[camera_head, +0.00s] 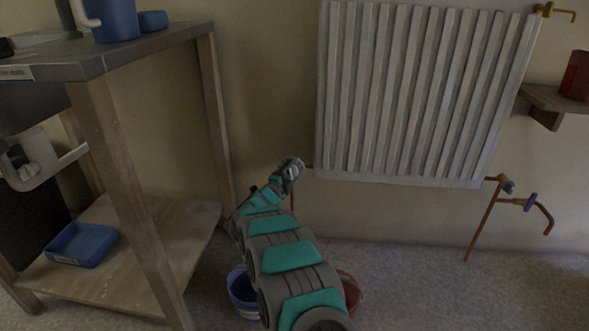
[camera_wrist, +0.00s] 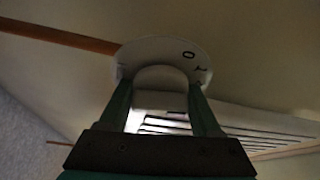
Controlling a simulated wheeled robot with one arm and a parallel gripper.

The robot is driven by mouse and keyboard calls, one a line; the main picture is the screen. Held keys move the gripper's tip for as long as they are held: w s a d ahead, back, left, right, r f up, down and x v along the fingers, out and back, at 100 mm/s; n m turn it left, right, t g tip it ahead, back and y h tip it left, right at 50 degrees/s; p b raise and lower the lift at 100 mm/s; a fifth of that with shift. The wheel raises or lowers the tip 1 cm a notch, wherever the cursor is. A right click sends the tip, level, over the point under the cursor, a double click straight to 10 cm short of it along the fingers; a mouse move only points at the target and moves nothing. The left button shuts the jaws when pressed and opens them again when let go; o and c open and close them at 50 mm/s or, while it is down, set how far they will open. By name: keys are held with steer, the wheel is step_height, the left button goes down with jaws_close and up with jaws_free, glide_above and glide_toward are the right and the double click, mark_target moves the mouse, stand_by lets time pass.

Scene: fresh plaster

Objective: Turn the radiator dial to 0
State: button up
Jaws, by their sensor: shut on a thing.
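The radiator (camera_head: 420,95) is a pale ribbed panel on the wall. The dial (camera_wrist: 150,50) is a pale round disc with a raised grip, in the upper middle of the wrist view. A dark 0-like mark shows on its right side, with part of another mark below it. My gripper (camera_wrist: 162,95) has a green finger on each side of the dial's grip and is shut on it. In the head view my gripper (camera_head: 290,168) is at the radiator's lower left corner and mostly hides the dial. I cannot tell which mark the dial is set to.
A workbench (camera_head: 140,50) with a lower shelf stands at the left, close to my arm. A blue bucket (camera_head: 241,290) and a red bucket (camera_head: 350,290) are on the floor beside my arm. Copper pipes (camera_head: 483,222) and a valve (camera_head: 507,185) are at the radiator's lower right.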

mark_target(289, 177)
steer(key=n+t+p, duration=0.1)
steer(key=n, duration=0.3)
steer(key=shift+r, duration=0.15)
steer(key=n+t+y, duration=0.1)
steer(key=n, duration=0.2)
steer(key=shift+a+t+p, duration=0.1)
steer(key=shift+t+p, duration=0.2)
steer(key=shift+p, duration=0.1)
steer(key=n+y, duration=0.1)
steer(key=n, duration=0.2)
steer(key=n+t+y+p, duration=0.1)
steer(key=n, duration=0.1)
steer(key=n+t+y, duration=0.1)
steer(key=n, duration=0.2)
steer(key=shift+a+r+n+y+p, duration=0.25)
steer(key=shift+a+n+y+p, duration=0.05)
steer(key=shift+a+p, duration=0.1)
steer(key=o, duration=1.3)
steer(key=v, duration=0.7)
steer(key=shift+s+f, duration=0.25)
steer(key=shift+s, duration=0.05)
